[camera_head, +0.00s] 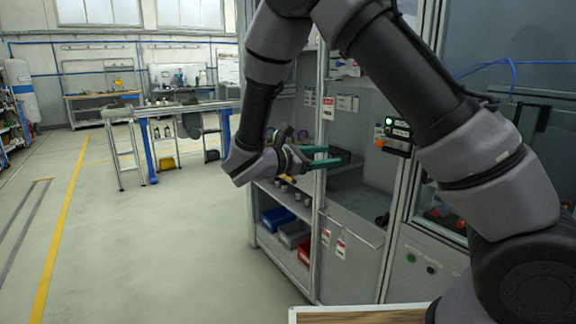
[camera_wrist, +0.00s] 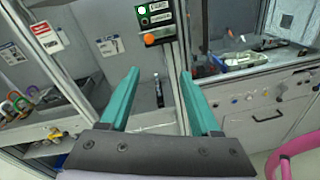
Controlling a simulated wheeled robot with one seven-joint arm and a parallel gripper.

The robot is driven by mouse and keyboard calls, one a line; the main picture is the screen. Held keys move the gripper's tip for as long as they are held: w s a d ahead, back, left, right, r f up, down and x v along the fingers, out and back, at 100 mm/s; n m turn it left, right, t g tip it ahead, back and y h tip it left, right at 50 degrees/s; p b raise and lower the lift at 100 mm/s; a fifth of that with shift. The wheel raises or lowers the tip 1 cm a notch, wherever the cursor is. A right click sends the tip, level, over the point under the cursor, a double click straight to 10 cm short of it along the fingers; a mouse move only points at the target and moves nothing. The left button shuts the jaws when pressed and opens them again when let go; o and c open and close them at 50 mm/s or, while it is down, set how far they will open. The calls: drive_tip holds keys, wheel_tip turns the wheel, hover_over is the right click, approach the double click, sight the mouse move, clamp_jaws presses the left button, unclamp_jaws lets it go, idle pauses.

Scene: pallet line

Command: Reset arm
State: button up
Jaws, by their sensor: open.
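My gripper (camera_head: 322,157) is raised in front of the grey machine cabinet in the head view, with my arm bent above and to the right of it. Its two teal fingers point to the right there. In the wrist view my gripper (camera_wrist: 165,98) shows its fingers spread apart with nothing between them. Beyond the fingers are the cabinet's frame and a control box with a green light and an orange button (camera_wrist: 149,39). My arm hides part of the cabinet in the head view.
A cabinet shelf holds a blue bin (camera_head: 277,218), a grey bin (camera_head: 294,234) and a red bin (camera_head: 305,252). A wooden-topped surface (camera_head: 360,316) is at the bottom edge. The floor (camera_head: 150,250) to the left is clear, with a yellow line (camera_head: 62,235). Workbenches stand far behind.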

drive_tip(key=s+d+r+m+g+y, duration=0.2)
drive_tip(key=s+d+m+g+y, duration=0.25)
drive_tip(key=d+m, duration=0.2)
drive_tip(key=s+d+r+m+g+y, duration=0.3)
drive_tip(key=s+d+m+g, duration=0.15)
drive_tip(key=d, duration=0.35)
drive_tip(key=s+r+m+t+y, duration=0.7)
drive_tip(key=s+r+m+y, duration=0.2)
drive_tip(key=m, duration=0.4)
drive_tip(key=shift+s+d+r+m+t, duration=0.2)
drive_tip(key=shift+s+r+m+t, duration=0.1)
drive_tip(key=shift+r, duration=0.6)
